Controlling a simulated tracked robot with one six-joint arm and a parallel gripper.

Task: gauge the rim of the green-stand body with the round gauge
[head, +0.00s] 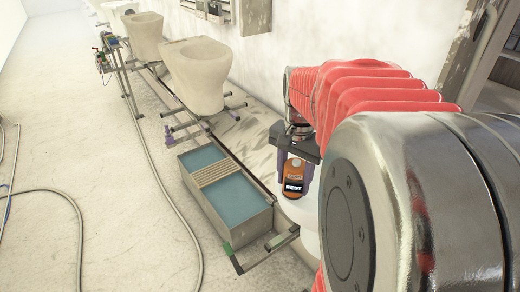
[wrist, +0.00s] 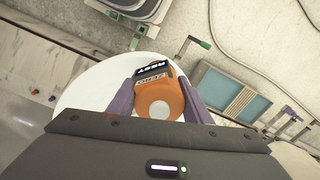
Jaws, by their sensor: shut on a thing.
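The round gauge (head: 294,180) is orange with a dark display that reads REST. My gripper (head: 295,168) is shut on it, with a purple finger on each side. In the wrist view the gauge (wrist: 160,98) sits between the fingertips (wrist: 155,86). A smooth white body (wrist: 95,84) lies beneath or behind the gauge, and green-ended stand bars (wrist: 203,44) are near it. In the head view only a part of this white body (head: 304,213) shows; my arm hides the rest. I cannot tell whether the gauge touches it.
A trough (head: 240,222) with blue-green liquid and a slatted bridge stands left of the white body. Beige bodies (head: 198,78) on stands with purple-ended bars line the wall behind. Hoses (head: 170,190) lie on the floor at left, which is otherwise open.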

